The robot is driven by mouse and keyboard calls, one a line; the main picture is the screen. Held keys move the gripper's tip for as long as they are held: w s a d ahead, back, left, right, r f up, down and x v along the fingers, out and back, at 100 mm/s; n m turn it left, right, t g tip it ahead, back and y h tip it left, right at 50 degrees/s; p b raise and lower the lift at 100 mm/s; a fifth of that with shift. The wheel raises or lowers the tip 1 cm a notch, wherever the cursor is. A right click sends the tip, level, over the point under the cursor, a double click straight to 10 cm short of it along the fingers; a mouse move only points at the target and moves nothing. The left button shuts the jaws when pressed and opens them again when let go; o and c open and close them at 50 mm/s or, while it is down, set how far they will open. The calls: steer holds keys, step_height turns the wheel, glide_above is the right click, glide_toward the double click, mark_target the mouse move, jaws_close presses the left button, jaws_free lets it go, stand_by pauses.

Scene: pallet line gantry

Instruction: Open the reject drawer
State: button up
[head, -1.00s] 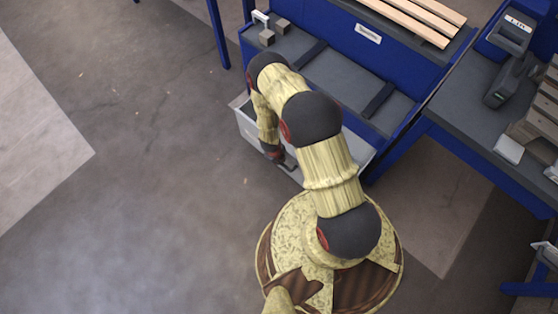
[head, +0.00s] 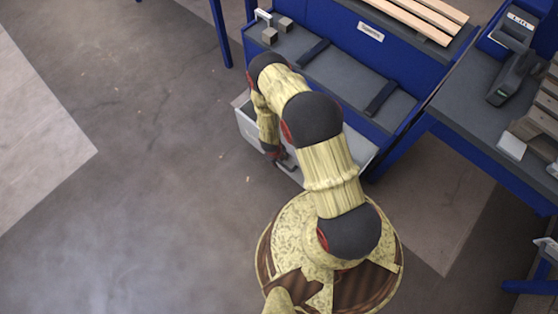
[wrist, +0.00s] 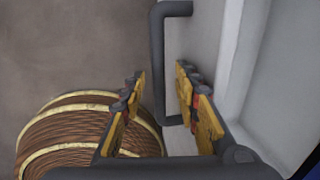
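The reject drawer (head: 250,127) is a light grey box that stands partly out of the front of the blue cabinet (head: 395,50). Its open top shows on both sides of my arm. My gripper (head: 279,157) is low at the drawer's front, partly hidden by my wrist. In the wrist view, the dark bar handle (wrist: 157,60) runs between the two spread fingers of my gripper (wrist: 160,76). One finger is on the outer side, the other on the side of the pale drawer front (wrist: 205,35). I see gaps beside the bar; firm contact does not show.
Small blocks (head: 270,36) and dark bars sit on the cabinet's grey ledge. Wooden slats (head: 420,15) lie above. A grey-topped blue table (head: 470,110) with a dark device (head: 512,75) stands at the right. The floor at left is clear.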

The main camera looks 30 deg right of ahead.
step_height(320, 180, up, 12)
steer(key=a, duration=0.2)
steer(key=shift+s, duration=0.35)
steer(key=shift+f, duration=0.15)
stand_by(0.6)
